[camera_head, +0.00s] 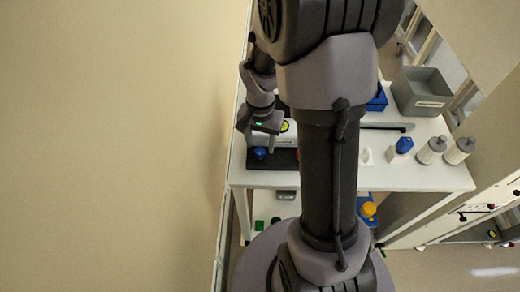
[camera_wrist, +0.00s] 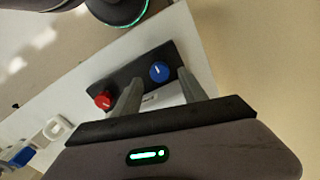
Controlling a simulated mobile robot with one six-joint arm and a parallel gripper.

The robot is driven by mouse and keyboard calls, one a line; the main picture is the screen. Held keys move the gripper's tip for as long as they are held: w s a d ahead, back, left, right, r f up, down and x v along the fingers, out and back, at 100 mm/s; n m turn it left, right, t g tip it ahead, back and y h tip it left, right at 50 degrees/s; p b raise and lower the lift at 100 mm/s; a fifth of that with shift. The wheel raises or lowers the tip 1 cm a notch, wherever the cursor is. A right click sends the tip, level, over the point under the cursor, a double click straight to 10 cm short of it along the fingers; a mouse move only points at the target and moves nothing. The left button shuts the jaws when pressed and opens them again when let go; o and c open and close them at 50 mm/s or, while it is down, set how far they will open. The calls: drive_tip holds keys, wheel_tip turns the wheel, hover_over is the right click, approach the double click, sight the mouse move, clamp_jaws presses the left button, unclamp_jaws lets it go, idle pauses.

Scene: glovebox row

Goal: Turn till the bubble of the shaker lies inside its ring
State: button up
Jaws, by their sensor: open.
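The shaker's dark base (camera_head: 286,165) stands at the left end of the white bench. It carries a blue knob (camera_head: 260,153) and a red knob (camera_head: 298,154), the red one partly hidden by my arm. A yellow-green round level (camera_head: 284,127) shows behind them, partly covered; its bubble and ring are too small to tell. My gripper (camera_head: 259,145) is open over the blue knob. In the wrist view, the blue knob (camera_wrist: 160,71) lies between the open fingertips (camera_wrist: 158,78), and the red knob (camera_wrist: 103,99) lies left of them. I cannot tell whether the fingers touch the blue knob.
A plain wall (camera_head: 110,140) is close on the left. On the bench's right stand a grey bin (camera_head: 420,92), a blue-topped item (camera_head: 404,146) and two grey-white jars (camera_head: 432,150). A yellow-topped item (camera_head: 368,209) sits lower down. My arm hides the bench's middle.

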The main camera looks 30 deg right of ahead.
sight(260, 153)
drive_tip(key=shift+f, duration=1.25)
clamp_jaws()
drive_tip(key=shift+r+n, duration=0.1)
drive_tip(key=shift+n, duration=0.3)
drive_tip(key=n, duration=0.3)
drive_tip(key=shift+n+p, duration=0.3)
drive_tip(key=shift+n, duration=0.1)
drive_tip(key=shift+a+n+p, duration=0.1)
drive_tip(key=shift+n+p, duration=0.35)
drive_tip(key=shift+n, duration=1.85)
